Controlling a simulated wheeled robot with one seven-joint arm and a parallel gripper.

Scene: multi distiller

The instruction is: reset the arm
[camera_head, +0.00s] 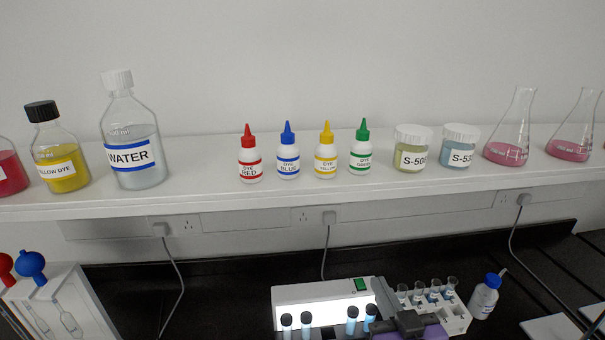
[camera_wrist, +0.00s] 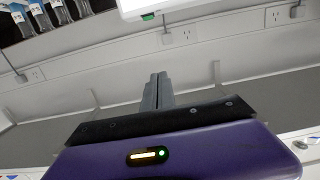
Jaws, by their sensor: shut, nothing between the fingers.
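The rest of my arm is out of the head view.
A white lit device (camera_head: 320,291) with dark-capped vials stands on the black bench. Beside it are a white rack (camera_head: 456,317) of small tubes and a blue-capped bottle (camera_head: 485,297). Bottles, jars and flasks line the shelf (camera_head: 210,196) above.

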